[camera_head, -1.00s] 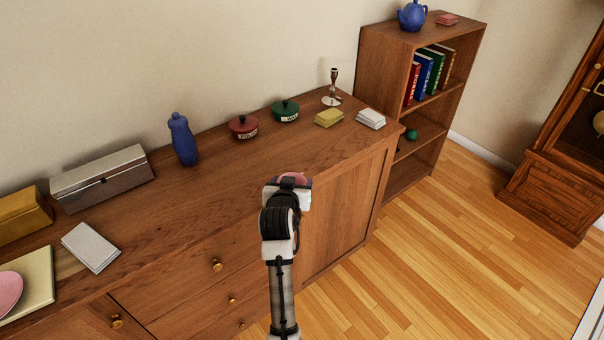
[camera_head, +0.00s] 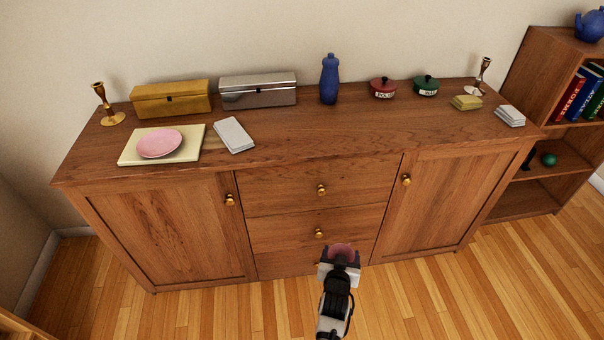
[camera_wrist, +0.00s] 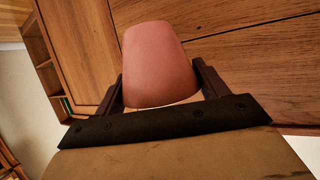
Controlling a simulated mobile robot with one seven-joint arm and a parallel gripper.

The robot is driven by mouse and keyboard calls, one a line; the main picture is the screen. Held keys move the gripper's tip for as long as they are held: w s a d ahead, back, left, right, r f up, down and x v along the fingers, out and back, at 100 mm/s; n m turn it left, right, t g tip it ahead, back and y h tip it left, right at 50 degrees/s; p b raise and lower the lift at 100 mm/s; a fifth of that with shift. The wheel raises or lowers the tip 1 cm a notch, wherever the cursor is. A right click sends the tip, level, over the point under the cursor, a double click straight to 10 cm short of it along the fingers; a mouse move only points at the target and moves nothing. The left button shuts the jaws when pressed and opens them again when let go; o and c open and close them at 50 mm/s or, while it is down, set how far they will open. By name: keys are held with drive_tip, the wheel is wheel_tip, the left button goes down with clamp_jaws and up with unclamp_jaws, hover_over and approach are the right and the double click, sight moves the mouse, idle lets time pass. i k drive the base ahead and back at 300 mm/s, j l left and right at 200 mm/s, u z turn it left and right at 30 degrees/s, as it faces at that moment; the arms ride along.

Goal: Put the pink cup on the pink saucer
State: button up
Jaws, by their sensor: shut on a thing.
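The pink cup (camera_wrist: 158,62) is between the two fingers of my gripper (camera_wrist: 160,85) in the wrist view. My gripper (camera_head: 340,256) is shut on the cup, whose pink top (camera_head: 342,249) shows in the head view. The gripper is in front of the sideboard's lower drawers, below the level of its top in the picture. The pink saucer (camera_head: 159,143) lies on a cream square board (camera_head: 191,150) at the left of the sideboard top. The saucer is empty and well to the left of my gripper.
On the sideboard top (camera_head: 300,130), a white pad (camera_head: 233,135) lies right of the board. A gold box (camera_head: 171,99), a silver box (camera_head: 258,90), a candlestick (camera_head: 107,108) and a blue bottle (camera_head: 329,80) stand behind. The front middle is clear.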

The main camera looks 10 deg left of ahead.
sight(161, 142)
drive_tip(key=i+l+u, duration=0.15)
drive_tip(key=u, duration=1.75)
drive_tip(key=l+u, duration=0.6)
drive_tip(key=u, duration=0.25)
drive_tip(key=k+l+u, duration=0.25)
drive_tip(key=l+u, duration=0.25)
drive_tip(key=l, duration=0.2)
drive_tip(key=k+l+u, duration=0.1)
drive_tip(key=l, duration=0.25)
drive_tip(key=k+l, duration=0.35)
drive_tip(key=u, duration=0.05)
